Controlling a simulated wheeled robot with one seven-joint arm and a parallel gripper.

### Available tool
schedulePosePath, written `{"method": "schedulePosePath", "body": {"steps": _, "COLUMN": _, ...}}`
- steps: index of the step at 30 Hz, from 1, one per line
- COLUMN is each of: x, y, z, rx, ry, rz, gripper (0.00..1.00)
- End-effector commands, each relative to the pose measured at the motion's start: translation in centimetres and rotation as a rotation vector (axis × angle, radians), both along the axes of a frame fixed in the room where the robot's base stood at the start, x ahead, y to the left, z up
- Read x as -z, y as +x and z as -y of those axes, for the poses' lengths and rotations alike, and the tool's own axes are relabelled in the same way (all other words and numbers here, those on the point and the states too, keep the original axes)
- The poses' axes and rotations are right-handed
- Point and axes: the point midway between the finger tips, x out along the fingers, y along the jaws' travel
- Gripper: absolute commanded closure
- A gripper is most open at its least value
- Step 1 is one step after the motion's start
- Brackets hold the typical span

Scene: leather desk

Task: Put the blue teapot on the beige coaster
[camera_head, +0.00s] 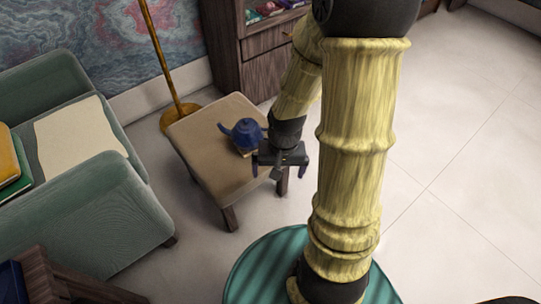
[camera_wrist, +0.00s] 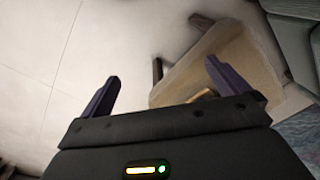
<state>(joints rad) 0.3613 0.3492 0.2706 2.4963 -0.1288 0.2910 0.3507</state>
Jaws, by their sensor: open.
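The blue teapot (camera_head: 243,132) is upright at the right side of the small leather desk (camera_head: 205,150) in the head view. A beige edge, likely the coaster (camera_head: 243,154), shows just below it. I cannot tell whether the teapot rests on it, as the teapot and my arm cover most of that spot. My gripper (camera_head: 279,172) is open and empty, just right of the teapot near the desk's right edge. In the wrist view my gripper (camera_wrist: 162,72) has its fingers spread. A small tan edge (camera_wrist: 203,95) shows beyond the palm; the teapot is not visible there.
A green armchair (camera_head: 115,195) with a pale cloth stands left of the desk. A brass lamp pole (camera_head: 163,55) rises behind it. A wooden cabinet (camera_head: 240,72) stands at the back. Open pale floor (camera_head: 455,150) lies to the right.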

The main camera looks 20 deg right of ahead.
Motion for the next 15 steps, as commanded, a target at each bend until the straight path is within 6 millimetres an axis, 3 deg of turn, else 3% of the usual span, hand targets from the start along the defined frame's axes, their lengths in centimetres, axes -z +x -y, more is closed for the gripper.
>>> {"method": "schedulePosePath", "body": {"steps": 3, "x": -3.3, "y": 0.0, "z": -0.9, "rx": -0.124, "ry": -0.056, "rz": 0.078, "gripper": 0.00}}
{"method": "schedulePosePath", "body": {"steps": 9, "x": -7.6, "y": -0.7, "z": -2.3, "rx": -0.284, "ry": -0.091, "rz": 0.187, "gripper": 0.00}}
{"method": "schedulePosePath", "body": {"steps": 15, "x": -8.6, "y": -1.0, "z": -2.7, "rx": -0.330, "ry": -0.095, "rz": 0.214, "gripper": 0.00}}
